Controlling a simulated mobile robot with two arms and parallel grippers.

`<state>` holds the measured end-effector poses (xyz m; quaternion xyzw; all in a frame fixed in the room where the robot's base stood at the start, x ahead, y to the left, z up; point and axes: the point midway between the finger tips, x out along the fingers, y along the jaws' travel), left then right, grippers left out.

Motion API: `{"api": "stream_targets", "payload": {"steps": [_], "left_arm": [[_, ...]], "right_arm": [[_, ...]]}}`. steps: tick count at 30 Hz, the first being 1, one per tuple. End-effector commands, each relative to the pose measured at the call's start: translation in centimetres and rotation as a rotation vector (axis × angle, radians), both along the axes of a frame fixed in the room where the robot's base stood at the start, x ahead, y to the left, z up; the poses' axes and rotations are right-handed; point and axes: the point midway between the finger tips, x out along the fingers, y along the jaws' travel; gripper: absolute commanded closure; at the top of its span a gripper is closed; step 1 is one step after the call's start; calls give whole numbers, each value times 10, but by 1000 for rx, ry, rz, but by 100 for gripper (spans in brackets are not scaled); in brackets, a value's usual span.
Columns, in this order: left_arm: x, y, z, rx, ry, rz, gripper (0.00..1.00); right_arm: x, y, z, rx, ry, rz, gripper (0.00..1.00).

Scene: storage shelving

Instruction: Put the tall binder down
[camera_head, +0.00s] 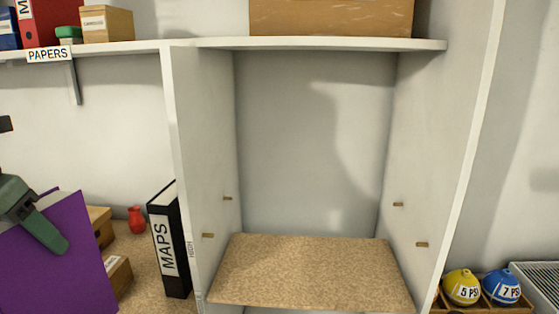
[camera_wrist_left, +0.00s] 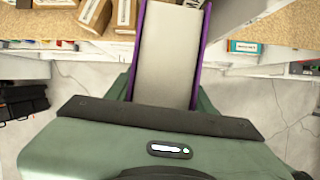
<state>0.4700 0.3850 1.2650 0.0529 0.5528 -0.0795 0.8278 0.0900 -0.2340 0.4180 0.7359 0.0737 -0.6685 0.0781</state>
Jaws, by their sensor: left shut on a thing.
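A purple binder (camera_head: 62,275) is at the lower left of the head view. My left gripper (camera_head: 45,228) is shut on it, with one green finger lying across its purple side. In the left wrist view the same binder (camera_wrist_left: 168,55) stands out between the fingers, showing a pale grey edge between two purple covers. Its lower part is cut off in the head view. A black binder labelled MAPS (camera_head: 168,238) stands on the lower left surface, leaning slightly against the white divider. My right gripper is not in view.
A small red vase (camera_head: 136,219) and cardboard boxes (camera_head: 117,277) are between the two binders. The middle bay's speckled shelf board (camera_head: 310,272) is empty. A white upright panel (camera_head: 190,170) divides it from the left side. Yellow (camera_head: 462,287) and blue (camera_head: 502,287) balls sit at right.

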Motion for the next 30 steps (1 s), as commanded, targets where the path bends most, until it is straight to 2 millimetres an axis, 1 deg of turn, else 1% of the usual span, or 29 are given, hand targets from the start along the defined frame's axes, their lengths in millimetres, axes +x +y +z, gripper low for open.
{"api": "stream_targets", "payload": {"steps": [3, 11, 15, 21, 30], "left_arm": [[-4, 8, -4, -3, -5, -17, 100], [-14, 25, -20, -3, -5, -76, 100], [-21, 34, -32, -3, -6, -125, 100], [-30, 43, -53, -3, -8, -210, 100], [-42, 45, -86, -1, -5, -360, 100]], "right_arm": [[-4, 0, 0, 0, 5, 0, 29], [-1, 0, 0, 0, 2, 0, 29], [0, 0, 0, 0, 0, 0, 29], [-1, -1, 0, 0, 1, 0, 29], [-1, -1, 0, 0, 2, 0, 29]]}}
